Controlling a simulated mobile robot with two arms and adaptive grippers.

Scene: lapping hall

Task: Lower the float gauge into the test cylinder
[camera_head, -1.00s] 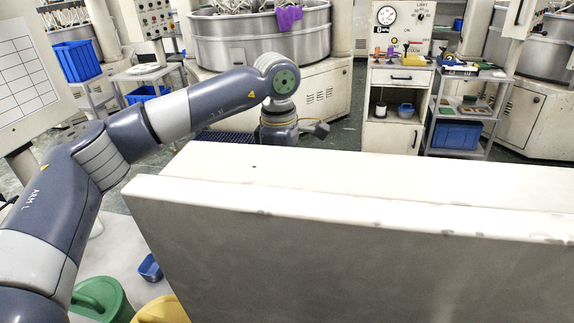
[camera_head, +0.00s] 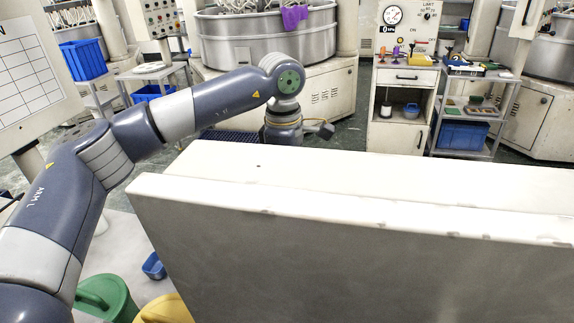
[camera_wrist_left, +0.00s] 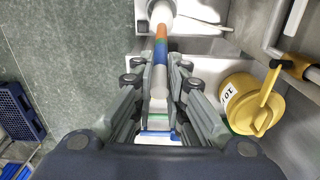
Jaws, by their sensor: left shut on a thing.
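The float gauge (camera_wrist_left: 160,50) shows in the left wrist view as a slim stem with orange, green and blue bands and a pale grey length. My left gripper (camera_wrist_left: 160,70) is shut on this stem, one finger on each side. At the far end of the stem is a round white part (camera_wrist_left: 161,12), cut by the picture's top edge. I cannot tell whether it belongs to the gauge or to the test cylinder. In the head view my left gripper is hidden behind the pale panel. I cannot make out the test cylinder there. My right gripper is out of view.
A large pale panel (camera_head: 350,255) fills the head view's lower right. A yellow can (camera_wrist_left: 240,100) stands right of my gripper in the wrist view. A green can (camera_head: 103,297) and a small blue bin (camera_head: 154,266) are at lower left. A white cabinet (camera_head: 402,105) stands behind.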

